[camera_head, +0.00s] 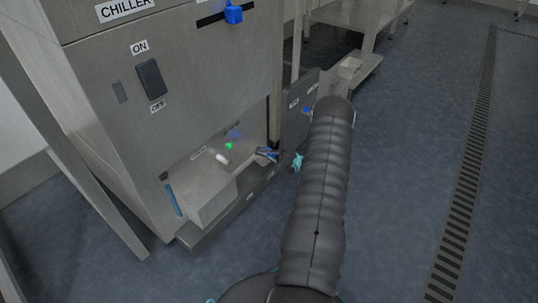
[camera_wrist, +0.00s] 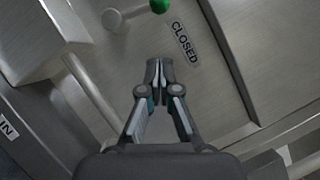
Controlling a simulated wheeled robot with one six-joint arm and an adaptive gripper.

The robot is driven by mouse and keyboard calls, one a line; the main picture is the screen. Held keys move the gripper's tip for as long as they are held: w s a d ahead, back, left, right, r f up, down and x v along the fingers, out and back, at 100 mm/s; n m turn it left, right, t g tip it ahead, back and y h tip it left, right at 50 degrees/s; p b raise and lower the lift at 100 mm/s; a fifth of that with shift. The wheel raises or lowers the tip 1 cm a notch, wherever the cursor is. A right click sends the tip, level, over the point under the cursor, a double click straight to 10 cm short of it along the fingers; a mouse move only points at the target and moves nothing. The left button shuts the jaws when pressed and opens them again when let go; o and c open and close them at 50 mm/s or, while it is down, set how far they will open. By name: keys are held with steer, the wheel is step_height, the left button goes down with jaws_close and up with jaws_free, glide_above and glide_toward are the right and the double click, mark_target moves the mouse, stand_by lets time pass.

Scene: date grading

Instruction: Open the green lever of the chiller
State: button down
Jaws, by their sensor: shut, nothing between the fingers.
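The chiller (camera_head: 100,55) is a grey metal cabinet at the left of the head view. The green lever (camera_head: 229,146) sits inside its lower recess. In the wrist view the green knob (camera_wrist: 160,5) is at the top edge, on a pale rod, partly cut off by the frame. A "CLOSED" label (camera_wrist: 185,42) is on the metal panel below and to the right of the knob. My gripper (camera_wrist: 158,62) is shut and empty, its tips below the knob and apart from it. In the head view my gripper (camera_head: 267,154) is at the right side of the recess.
A black ON/OFF switch (camera_head: 151,79) and a blue handle (camera_head: 234,14) are on the chiller front. A box-like metal part (camera_head: 213,200) stands in the lower recess. A metal table (camera_head: 350,14) stands behind. Open floor (camera_head: 420,150) lies to the right, with a drain grate (camera_head: 466,190).

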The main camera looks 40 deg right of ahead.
steer(key=w+a+r, duration=0.2)
steer(key=w+a, duration=0.2)
steer(key=a, duration=0.2)
steer(key=shift+a+r, duration=0.25)
steer(key=shift+r, duration=0.15)
